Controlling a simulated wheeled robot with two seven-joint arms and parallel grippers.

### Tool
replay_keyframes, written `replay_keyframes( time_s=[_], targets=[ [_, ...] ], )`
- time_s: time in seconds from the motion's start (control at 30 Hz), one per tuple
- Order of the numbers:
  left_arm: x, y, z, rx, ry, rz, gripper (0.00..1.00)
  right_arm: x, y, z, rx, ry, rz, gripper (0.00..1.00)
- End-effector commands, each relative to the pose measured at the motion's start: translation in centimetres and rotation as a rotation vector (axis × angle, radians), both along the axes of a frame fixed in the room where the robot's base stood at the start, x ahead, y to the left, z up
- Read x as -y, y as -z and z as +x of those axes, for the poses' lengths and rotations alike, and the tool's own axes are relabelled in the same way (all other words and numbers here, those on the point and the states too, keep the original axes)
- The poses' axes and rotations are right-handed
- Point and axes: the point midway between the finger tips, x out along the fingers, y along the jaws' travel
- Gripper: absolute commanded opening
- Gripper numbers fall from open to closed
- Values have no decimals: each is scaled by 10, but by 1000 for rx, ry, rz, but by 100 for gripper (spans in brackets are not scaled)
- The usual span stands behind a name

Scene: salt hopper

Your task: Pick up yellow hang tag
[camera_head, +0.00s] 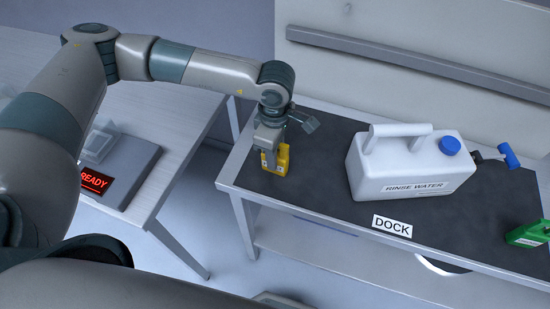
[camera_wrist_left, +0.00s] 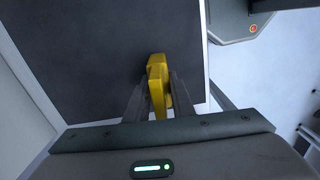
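The yellow hang tag (camera_head: 276,162) is at the left end of the dark-topped table in the head view. My left gripper (camera_head: 270,155) points down at it, with its fingers overlapping the tag. In the left wrist view the yellow tag (camera_wrist_left: 157,85) stands between the two fingers of my left gripper (camera_wrist_left: 159,88), one on each side. Whether the fingers press on it or leave a small gap, I cannot tell. Part of the tag is hidden by the fingers. My right gripper is not in view.
A white rinse water jug (camera_head: 405,165) with a blue cap stands right of my left gripper. A green item (camera_head: 527,234) lies at the far right, and a DOCK label (camera_head: 392,226) is on the front edge. A READY display (camera_head: 96,180) is on the left table. A floor gap separates the tables.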

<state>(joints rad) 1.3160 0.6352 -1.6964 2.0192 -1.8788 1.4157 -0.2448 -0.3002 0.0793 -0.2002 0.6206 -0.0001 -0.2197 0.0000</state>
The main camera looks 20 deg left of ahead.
Motion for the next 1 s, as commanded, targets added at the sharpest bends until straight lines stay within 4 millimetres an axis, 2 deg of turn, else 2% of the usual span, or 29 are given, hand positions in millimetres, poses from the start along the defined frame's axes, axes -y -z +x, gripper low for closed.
replay_keyframes(
  time_s=[0.43,0.57,0.7,0.87,1.0],
  targets=[
    [0,-5,0,1,0,0,0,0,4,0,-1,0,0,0],
    [1,-15,1,3,1,-2,0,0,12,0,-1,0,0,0],
    [1,-35,1,5,3,-2,0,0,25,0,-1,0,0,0],
    [30,-53,-1,4,8,-2,0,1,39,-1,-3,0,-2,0],
    [56,-70,-1,3,6,-2,0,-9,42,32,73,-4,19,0]
  ],
)
